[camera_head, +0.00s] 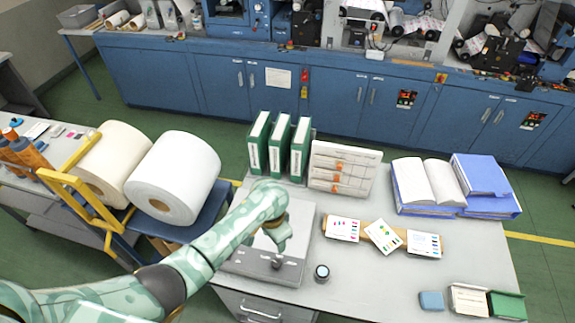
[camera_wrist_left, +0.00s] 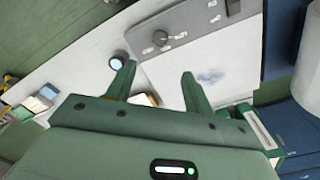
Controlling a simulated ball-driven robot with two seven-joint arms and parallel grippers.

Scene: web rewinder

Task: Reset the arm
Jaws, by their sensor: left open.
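My left arm, green camouflage with a dark joint, comes in from the lower left of the head view. Its gripper (camera_head: 282,238) hangs over the flat metal device (camera_head: 285,212) on the table. In the left wrist view, the two green fingers of my left gripper (camera_wrist_left: 162,88) are spread apart with nothing between them. Below them are the white plate of the device and its grey strip with a dark knob (camera_wrist_left: 160,38). The gripper appears to be above the device, apart from it. My right gripper is in neither view.
Green binders (camera_head: 281,146) and a rack (camera_head: 343,168) stand at the table's back. Large white rolls (camera_head: 174,178) sit left. The front middle is clear.

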